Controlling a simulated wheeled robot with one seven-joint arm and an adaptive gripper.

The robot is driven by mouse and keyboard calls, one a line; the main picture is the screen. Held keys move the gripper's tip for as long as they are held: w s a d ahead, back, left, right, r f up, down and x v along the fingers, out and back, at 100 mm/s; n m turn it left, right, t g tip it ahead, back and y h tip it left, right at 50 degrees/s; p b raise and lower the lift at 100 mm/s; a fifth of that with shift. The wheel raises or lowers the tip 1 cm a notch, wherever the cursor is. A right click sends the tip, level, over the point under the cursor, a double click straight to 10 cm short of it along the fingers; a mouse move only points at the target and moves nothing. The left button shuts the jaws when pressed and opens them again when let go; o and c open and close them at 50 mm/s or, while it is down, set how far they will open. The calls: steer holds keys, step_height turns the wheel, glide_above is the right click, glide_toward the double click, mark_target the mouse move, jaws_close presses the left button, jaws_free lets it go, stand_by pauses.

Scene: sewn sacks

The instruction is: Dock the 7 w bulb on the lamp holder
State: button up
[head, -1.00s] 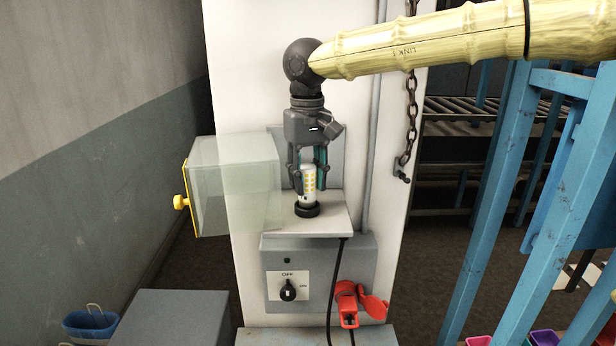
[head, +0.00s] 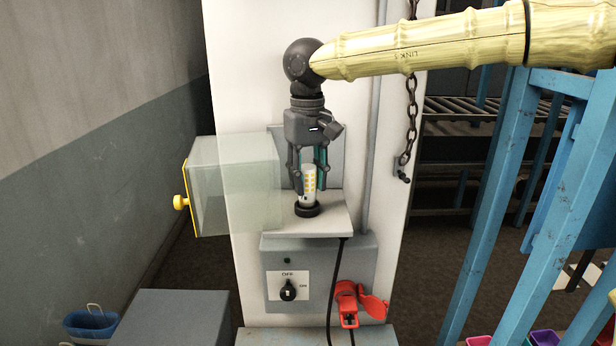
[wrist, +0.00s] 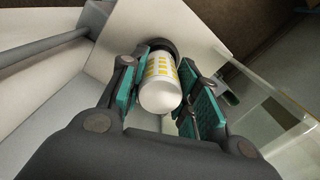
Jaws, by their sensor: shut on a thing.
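The bulb (head: 309,181) is a white cylinder with yellow patches. It stands upright at the black lamp holder (head: 306,210), which sits on a small white shelf (head: 336,222). My gripper (head: 308,178) points straight down from above, its teal-padded fingers on either side of the bulb and shut on it. In the wrist view the bulb's rounded white end (wrist: 160,97) faces the camera between the pads, and the dark ring of the holder (wrist: 160,44) shows behind it. The bulb's lower end is hidden at the holder, so I cannot tell how deep it sits.
A clear guard with a yellow-edged door and knob (head: 181,202) stands open to the left. A chain (head: 410,120) hangs right; blue posts stand further right.

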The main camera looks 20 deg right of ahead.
steer(key=shift+f, duration=0.55)
steer(key=o, duration=0.8)
steer(key=shift+c, duration=0.2)
steer(key=shift+r, duration=5.5)
